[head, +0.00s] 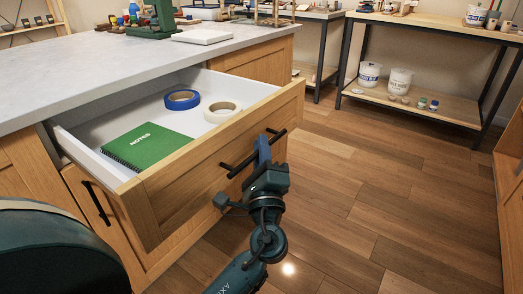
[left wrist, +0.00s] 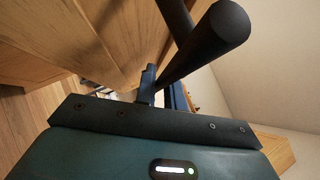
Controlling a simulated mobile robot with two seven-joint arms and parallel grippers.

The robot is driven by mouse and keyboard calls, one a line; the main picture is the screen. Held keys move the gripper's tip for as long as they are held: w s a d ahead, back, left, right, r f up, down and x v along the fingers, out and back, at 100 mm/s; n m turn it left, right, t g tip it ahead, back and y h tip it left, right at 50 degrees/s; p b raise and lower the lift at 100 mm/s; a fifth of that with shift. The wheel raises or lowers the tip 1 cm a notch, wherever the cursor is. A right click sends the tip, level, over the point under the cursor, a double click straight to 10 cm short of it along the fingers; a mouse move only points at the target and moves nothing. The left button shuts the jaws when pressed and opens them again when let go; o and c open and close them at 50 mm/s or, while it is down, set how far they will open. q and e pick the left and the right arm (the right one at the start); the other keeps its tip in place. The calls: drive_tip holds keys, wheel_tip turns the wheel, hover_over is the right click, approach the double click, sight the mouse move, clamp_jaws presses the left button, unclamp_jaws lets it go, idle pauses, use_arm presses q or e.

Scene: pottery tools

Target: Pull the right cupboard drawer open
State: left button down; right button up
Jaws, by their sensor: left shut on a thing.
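A wooden cupboard drawer (head: 215,160) stands pulled well out under the grey counter. Its inside is white. Its front carries a black bar handle (head: 238,166), which also shows close up in the left wrist view (left wrist: 205,42). My left gripper (head: 262,150) is at the right part of this handle, shut on it, with one finger showing above the bar. In the drawer lie a green notebook (head: 148,147), a blue tape roll (head: 182,99) and a cream tape roll (head: 222,112). My right gripper is not in view.
The counter top (head: 120,70) holds a green device (head: 152,20) and a white slab (head: 202,36). A lower door with a black handle (head: 97,203) is at left. A metal-framed shelf (head: 420,100) with white buckets stands at the back right. The wooden floor (head: 370,190) is clear.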

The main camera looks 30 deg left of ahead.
use_arm(q)
drive_tip(key=shift+d+r, duration=0.1)
drive_tip(key=shift+d, duration=0.05)
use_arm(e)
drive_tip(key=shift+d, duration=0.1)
use_arm(q)
drive_tip(key=c, duration=1.8)
unclamp_jaws()
drive_tip(key=shift+o, duration=0.2)
drive_tip(key=shift+f, duration=0.2)
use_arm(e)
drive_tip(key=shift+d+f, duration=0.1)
